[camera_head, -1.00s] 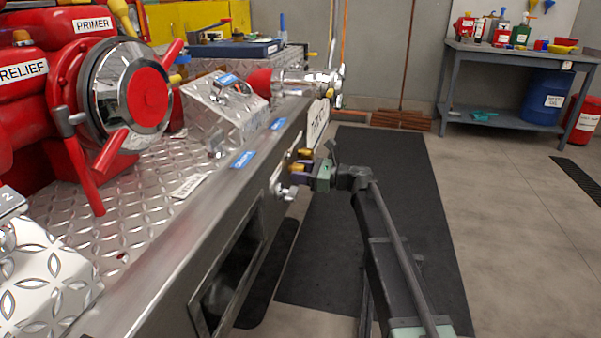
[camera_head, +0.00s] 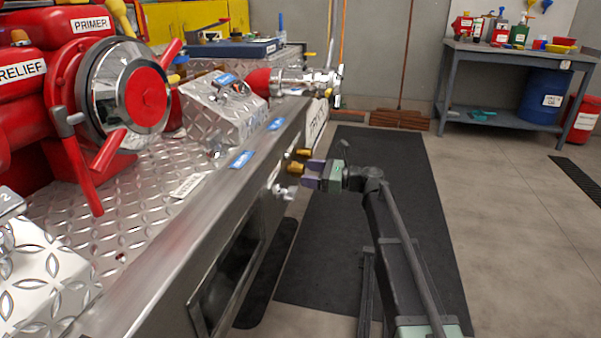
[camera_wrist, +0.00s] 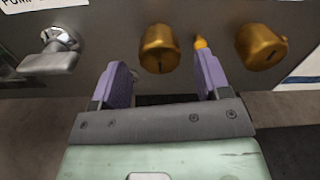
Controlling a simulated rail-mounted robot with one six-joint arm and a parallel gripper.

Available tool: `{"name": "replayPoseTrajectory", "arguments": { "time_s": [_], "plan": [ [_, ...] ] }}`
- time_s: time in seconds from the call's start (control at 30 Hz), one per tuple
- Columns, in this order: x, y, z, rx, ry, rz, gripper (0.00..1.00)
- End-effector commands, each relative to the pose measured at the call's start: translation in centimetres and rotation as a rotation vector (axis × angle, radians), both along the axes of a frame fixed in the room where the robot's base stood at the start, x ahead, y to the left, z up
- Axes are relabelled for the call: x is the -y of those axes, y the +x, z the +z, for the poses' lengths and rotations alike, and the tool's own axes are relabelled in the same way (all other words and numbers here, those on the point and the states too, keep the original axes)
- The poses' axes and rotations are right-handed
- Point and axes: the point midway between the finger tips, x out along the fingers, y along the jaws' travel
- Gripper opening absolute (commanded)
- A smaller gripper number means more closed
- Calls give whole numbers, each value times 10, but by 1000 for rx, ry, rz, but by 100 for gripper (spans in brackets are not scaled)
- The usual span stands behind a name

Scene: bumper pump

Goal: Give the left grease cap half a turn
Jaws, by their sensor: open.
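Two brass grease caps sit on the side panel. The left grease cap (camera_wrist: 159,48) shows in the wrist view ahead of my gripper (camera_wrist: 163,72), in line with the gap between its purple fingers. My gripper is open and empty, and the fingers look short of the cap. The right grease cap (camera_wrist: 261,46) is beyond the right finger. In the head view the left cap (camera_head: 295,168) is just left of my gripper (camera_head: 308,173), and the right cap (camera_head: 304,152) is farther along the panel. A small yellow-orange tip (camera_wrist: 200,43) shows beside the right finger.
A silver valve knob (camera_wrist: 57,55) sticks out left of the left cap. A label plate is above it. The steel panel edge (camera_head: 180,245) runs along the pump. A dark mat (camera_head: 320,270) lies on the open floor. A workbench (camera_head: 510,60) stands far back.

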Motion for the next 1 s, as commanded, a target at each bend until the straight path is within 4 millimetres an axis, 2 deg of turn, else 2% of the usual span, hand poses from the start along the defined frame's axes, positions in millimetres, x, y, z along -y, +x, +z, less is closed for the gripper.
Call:
{"name": "replayPoseTrajectory", "arguments": {
  "time_s": [0.1, 0.2, 0.3, 0.67, 0.77, 0.8, 0.87, 0.9, 0.97, 1.0],
  "plan": [
    [32, -6, 0, 0, -1, -3, 70],
    [53, -10, 0, 0, 0, -2, 70],
    [66, -13, 0, 0, 0, -1, 70],
    [71, -14, 0, 8, -2, 0, 70],
    [70, -15, -2, 104, -31, 5, 70],
    [70, -17, -9, 179, -87, 15, 70],
    [71, -34, -30, 328, -234, 53, 70],
    [74, -56, -49, 447, -371, 104, 70],
    [82, -95, -71, 617, -581, 219, 70],
    [90, -121, -84, 717, -711, 314, 70]
  ]
}}
